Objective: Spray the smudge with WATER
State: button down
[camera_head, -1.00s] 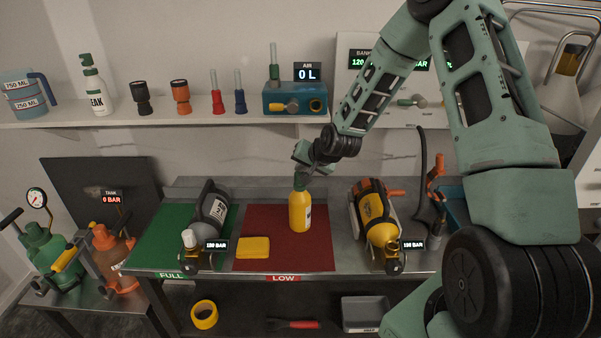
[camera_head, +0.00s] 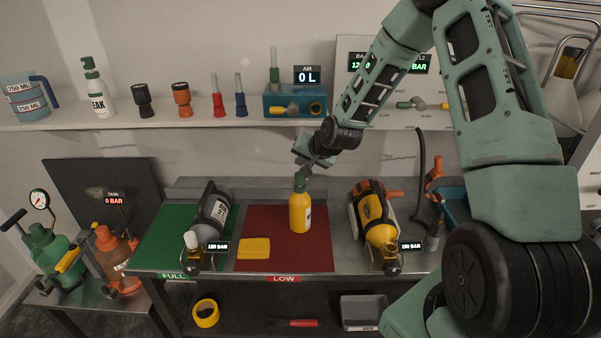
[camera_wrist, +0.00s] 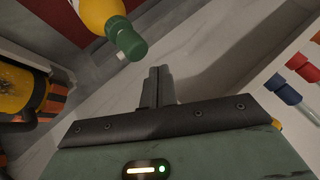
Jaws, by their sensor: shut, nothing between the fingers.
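A dark upright panel (camera_head: 75,172) stands at the far left, with a faint pale smudge (camera_head: 94,192) on it. In front of it stand a green pump sprayer (camera_head: 48,254) with a gauge and an orange pump sprayer (camera_head: 122,262); I cannot read which holds water. A yellow bottle with a green top (camera_head: 300,212) stands upright on the red mat. My gripper (camera_head: 303,173) is just above its top, shut and empty. In the wrist view my closed fingers (camera_wrist: 158,86) are apart from the bottle's green cap (camera_wrist: 130,44).
A grey cylinder (camera_head: 210,218) lies on the green mat (camera_head: 155,240), a yellow cylinder (camera_head: 375,215) right of the red mat (camera_head: 290,255). A yellow sponge-like block (camera_head: 254,248) lies on the red mat. The shelf (camera_head: 200,122) above holds a white spray bottle (camera_head: 97,92) and nozzles.

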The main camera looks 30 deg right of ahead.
notch_tip(320, 180, up, 5)
jog(key=p, duration=0.2)
jog(key=shift+p, duration=0.4)
dwell(2.2)
